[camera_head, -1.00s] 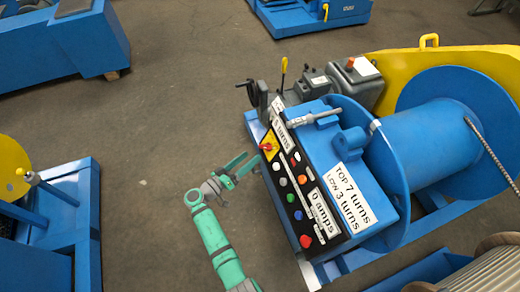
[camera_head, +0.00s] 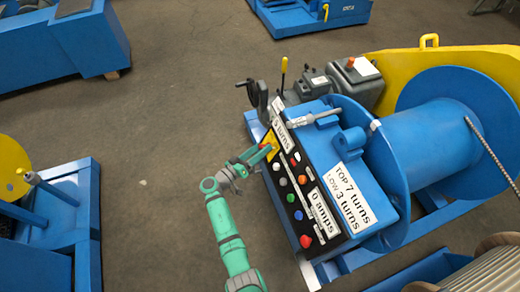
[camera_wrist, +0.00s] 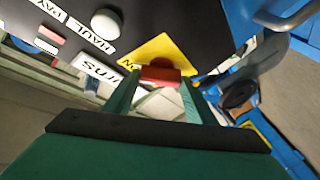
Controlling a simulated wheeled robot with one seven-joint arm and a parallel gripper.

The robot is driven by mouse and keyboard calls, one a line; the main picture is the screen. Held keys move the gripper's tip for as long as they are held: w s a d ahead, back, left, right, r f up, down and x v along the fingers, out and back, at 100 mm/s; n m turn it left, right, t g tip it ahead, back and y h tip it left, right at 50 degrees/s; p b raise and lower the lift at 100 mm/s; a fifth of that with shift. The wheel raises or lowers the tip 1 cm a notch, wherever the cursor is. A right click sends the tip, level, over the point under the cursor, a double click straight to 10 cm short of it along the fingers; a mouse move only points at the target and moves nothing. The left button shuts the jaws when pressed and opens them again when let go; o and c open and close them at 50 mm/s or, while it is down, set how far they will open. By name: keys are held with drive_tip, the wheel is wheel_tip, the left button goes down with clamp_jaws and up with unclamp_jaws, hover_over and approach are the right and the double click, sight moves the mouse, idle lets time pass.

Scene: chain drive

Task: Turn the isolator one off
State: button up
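The isolator is a red knob (camera_wrist: 160,76) on a yellow plate (camera_wrist: 158,50) at the upper left end of the black control panel. In the head view the yellow plate (camera_head: 272,144) is partly covered by my fingers. My green gripper (camera_head: 262,153) reaches to it from the left. In the wrist view my gripper (camera_wrist: 163,78) has its two fingers apart, one on each side of the red knob. The knob fills most of the gap; whether the fingers touch it is unclear.
The black panel (camera_head: 290,172) carries several buttons and lamps beside the knob, including a white one (camera_wrist: 106,24). A blue winch drum (camera_head: 425,140) stands behind it. A black handwheel (camera_head: 258,95) and a yellow-tipped lever (camera_head: 284,68) stand above.

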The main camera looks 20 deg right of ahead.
drive_tip(key=shift+n+t, duration=0.3)
drive_tip(key=shift+n, duration=0.2)
drive_tip(key=n+y, duration=0.1)
drive_tip(key=n, duration=0.1)
drive_tip(key=n+y, duration=0.2)
drive_tip(key=shift+s+r+t, duration=0.15)
drive_tip(key=shift+r+t, duration=0.05)
drive_tip(key=shift+t, duration=0.2)
drive_tip(key=n+y, duration=0.1)
drive_tip(key=n, duration=0.1)
drive_tip(key=n+y, duration=0.1)
drive_tip(key=n, duration=0.1)
drive_tip(key=shift+d+r+n+y, duration=0.15)
drive_tip(key=shift+r+n+y, duration=0.05)
drive_tip(key=shift+n+y, duration=0.2)
drive_tip(key=n+y, duration=0.1)
drive_tip(key=n+g, duration=0.1)
drive_tip(key=n, duration=0.1)
drive_tip(key=n+g+y, duration=0.1)
drive_tip(key=shift+d+r+n+y, duration=0.1)
drive_tip(key=shift+r+n+y, duration=0.15)
drive_tip(key=shift+n+y, duration=0.05)
drive_tip(key=shift+n+g+y, duration=0.6)
drive_tip(key=shift+n+g, duration=0.3)
drive_tip(key=shift+n, duration=0.4)
drive_tip(key=shift+d, duration=0.1)
drive_tip(key=o, duration=1.1)
